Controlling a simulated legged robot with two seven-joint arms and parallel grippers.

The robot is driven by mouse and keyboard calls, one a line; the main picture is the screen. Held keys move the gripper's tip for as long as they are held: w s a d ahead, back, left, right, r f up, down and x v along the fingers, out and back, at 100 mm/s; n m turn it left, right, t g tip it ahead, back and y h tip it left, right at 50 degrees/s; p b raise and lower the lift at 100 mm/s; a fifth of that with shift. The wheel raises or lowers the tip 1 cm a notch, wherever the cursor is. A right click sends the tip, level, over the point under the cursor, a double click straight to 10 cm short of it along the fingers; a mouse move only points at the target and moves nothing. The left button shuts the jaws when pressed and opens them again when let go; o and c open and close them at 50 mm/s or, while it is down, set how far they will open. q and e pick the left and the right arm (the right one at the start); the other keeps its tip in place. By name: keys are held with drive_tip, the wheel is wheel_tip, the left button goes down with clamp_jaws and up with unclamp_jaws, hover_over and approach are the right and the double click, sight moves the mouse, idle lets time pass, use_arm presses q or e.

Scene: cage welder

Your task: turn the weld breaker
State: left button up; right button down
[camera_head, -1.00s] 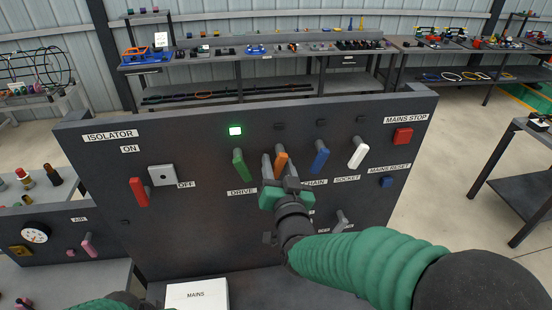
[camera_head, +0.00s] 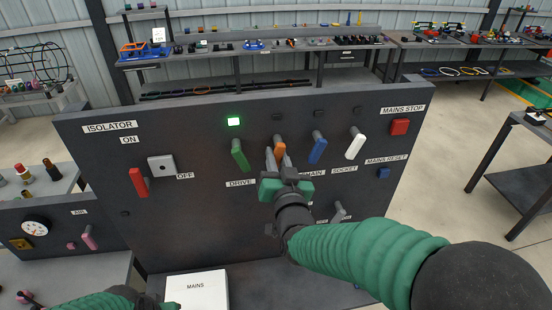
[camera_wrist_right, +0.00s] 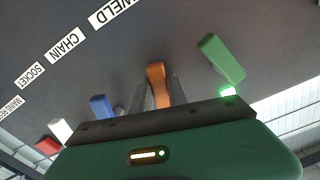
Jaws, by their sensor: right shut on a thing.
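The weld breaker is an orange lever (camera_head: 280,148) on the dark upright panel (camera_head: 200,220). Its WELD label (camera_wrist_right: 118,10) shows in the right wrist view and is hidden by my gripper in the head view. My right gripper (camera_head: 277,160) is shut on the orange lever, one finger on each side. In the right wrist view the orange lever (camera_wrist_right: 157,85) stands between the fingers. The lamp above it (camera_head: 277,116) is dark. My left gripper (camera_head: 142,298) is only partly in view at the bottom edge, and its fingers cannot be made out.
The green drive lever (camera_head: 240,155), under a lit green lamp (camera_head: 234,122), is left of my right gripper. The blue lever (camera_head: 318,147) and white lever (camera_head: 355,146) are on its right. A red isolator handle (camera_head: 138,182) is farther left.

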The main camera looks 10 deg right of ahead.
drive_tip(key=n, duration=0.1)
drive_tip(key=n+b, duration=0.1)
drive_tip(key=shift+d+f+n, duration=0.1)
drive_tip(key=shift+d+n, duration=0.3)
drive_tip(key=shift+d+r+n+b, duration=0.15)
drive_tip(key=shift+n+b, duration=0.1)
drive_tip(key=shift+n, duration=0.45)
drive_tip(key=shift+d+n+b, duration=0.2)
drive_tip(key=shift+n+b, duration=0.1)
drive_tip(key=shift+n, duration=0.4)
drive_tip(key=shift+d+r+n+b, duration=0.15)
drive_tip(key=shift+n+b, duration=0.1)
drive_tip(key=shift+n, duration=0.45)
drive_tip(key=shift+f, duration=0.1)
drive_tip(key=c, duration=1.5)
unclamp_jaws()
drive_tip(key=shift+w, duration=0.1)
drive_tip(key=shift+o, duration=1.1)
drive_tip(key=shift+w+f, duration=0.1)
